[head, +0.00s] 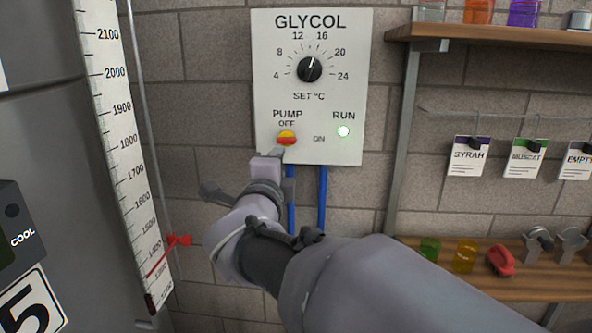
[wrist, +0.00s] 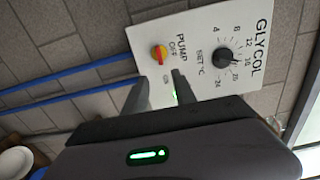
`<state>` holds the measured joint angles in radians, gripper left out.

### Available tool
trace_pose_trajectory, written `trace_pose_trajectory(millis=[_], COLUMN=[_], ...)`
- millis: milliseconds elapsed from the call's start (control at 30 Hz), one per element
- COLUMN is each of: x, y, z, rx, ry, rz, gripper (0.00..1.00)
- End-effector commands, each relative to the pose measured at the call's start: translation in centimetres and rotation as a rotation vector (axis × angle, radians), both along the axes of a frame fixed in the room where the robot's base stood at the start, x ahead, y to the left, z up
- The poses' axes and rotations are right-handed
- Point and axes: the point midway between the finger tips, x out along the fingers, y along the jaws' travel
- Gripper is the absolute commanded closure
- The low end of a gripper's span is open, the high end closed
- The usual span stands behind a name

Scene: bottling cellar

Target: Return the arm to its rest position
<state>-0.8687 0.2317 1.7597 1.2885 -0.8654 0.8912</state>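The pump knob (wrist: 159,53) lies beyond the fingertips there, with a visible gap. My arm reaches out from the lower right of the head view. The green run lamp (head: 343,131) is lit. The set dial (head: 309,69) points up and slightly right.
A tall scale (head: 120,130) and a grey tank (head: 45,140) stand at left. Two blue pipes (head: 322,200) run below the panel. At right are an upper shelf (head: 500,33), hanging cards (head: 468,157) and a lower shelf (head: 540,287) with cups and a red clamp-like item.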

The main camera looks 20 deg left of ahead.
Motion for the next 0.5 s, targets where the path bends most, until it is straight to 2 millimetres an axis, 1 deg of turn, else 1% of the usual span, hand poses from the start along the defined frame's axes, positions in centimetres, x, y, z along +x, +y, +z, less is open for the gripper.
trace_pose_trajectory(millis=[33, 100, 200, 500], x=[-1.0, -2.1, -2.9, -3.0], y=[-0.2, -0.4, -0.7, -0.8], z=[0.1, 0.1, 0.0, 0.0], rx=[-0.001, 0.0, 0.0, -0.001], ry=[0.001, 0.001, 0.0, 0.001], rz=[0.002, 0.001, 0.0, 0.0], gripper=[0.67, 0.67, 0.67, 0.67])
